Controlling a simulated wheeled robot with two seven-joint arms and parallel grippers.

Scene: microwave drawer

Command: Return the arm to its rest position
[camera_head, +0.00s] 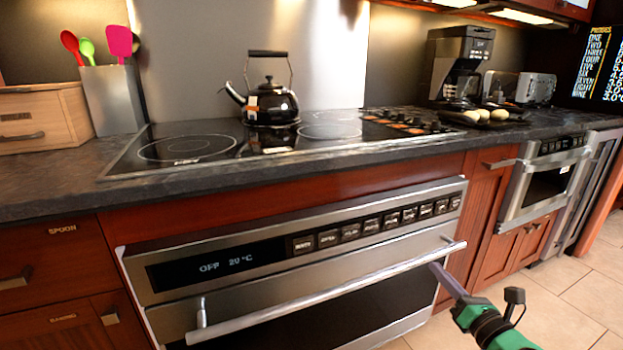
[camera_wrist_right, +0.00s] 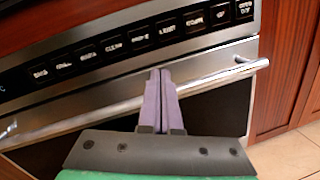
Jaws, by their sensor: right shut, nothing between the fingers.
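My right gripper (camera_head: 437,268) is in front of the right end of the oven door in the head view. Its purple fingers show in the right wrist view (camera_wrist_right: 161,72), shut together with nothing between them. There the fingers overlap the oven's handle bar (camera_wrist_right: 110,104); I cannot tell whether they touch it. The oven (camera_head: 300,262) has a steel front, a row of buttons and a display reading OFF and 20 °C. Its door looks closed. My left gripper is not in view.
A black cooktop (camera_head: 190,148) with a kettle (camera_head: 271,104) is set in the dark counter above the oven. A microwave drawer (camera_head: 546,182) is in the cabinets at right. A coffee maker (camera_head: 458,62) stands on the counter. Tiled floor (camera_head: 560,318) is free at lower right.

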